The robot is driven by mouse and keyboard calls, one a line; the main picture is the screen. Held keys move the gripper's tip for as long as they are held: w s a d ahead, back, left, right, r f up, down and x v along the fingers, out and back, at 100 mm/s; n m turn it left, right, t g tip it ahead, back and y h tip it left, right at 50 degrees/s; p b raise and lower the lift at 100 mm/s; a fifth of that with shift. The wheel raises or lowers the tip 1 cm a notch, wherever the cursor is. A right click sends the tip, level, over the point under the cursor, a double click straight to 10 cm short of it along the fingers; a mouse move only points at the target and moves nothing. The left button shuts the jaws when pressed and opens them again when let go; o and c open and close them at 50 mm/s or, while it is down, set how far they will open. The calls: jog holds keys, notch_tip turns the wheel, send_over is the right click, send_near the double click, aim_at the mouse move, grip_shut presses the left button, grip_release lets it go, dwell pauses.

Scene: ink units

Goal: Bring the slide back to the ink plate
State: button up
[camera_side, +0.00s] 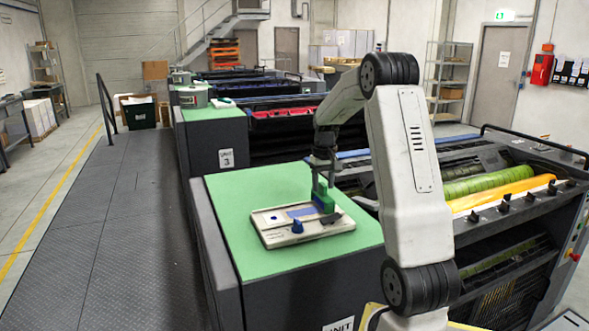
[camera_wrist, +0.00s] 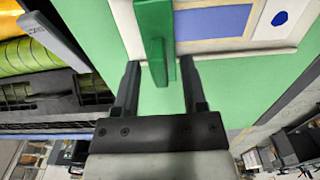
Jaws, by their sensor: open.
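The slide (camera_side: 323,199) is a green block with an upright part, at the right end of a blue strip on the pale ink plate (camera_side: 268,238). In the wrist view the green slide (camera_wrist: 153,30) is at the top, and its narrow bar reaches down between my fingers. My gripper (camera_side: 322,190) is over the slide and points down. In the wrist view my gripper (camera_wrist: 160,64) is open, with a gap on each side of the bar. The blue strip (camera_wrist: 212,22) lies to the right of the slide. Contact between fingers and slide is not visible.
The plate lies on a green-topped cabinet (camera_side: 228,200), with bare green around it. A dark blue knob (camera_side: 297,226) stands at the plate's front edge. Press rollers (camera_side: 490,185) and a rail lie right of the cabinet. A blue spot (camera_wrist: 280,18) is on the plate.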

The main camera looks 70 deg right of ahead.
jog(key=shift+f, duration=0.5)
grip_shut()
jog(key=shift+r, duration=0.1)
dwell(1.1)
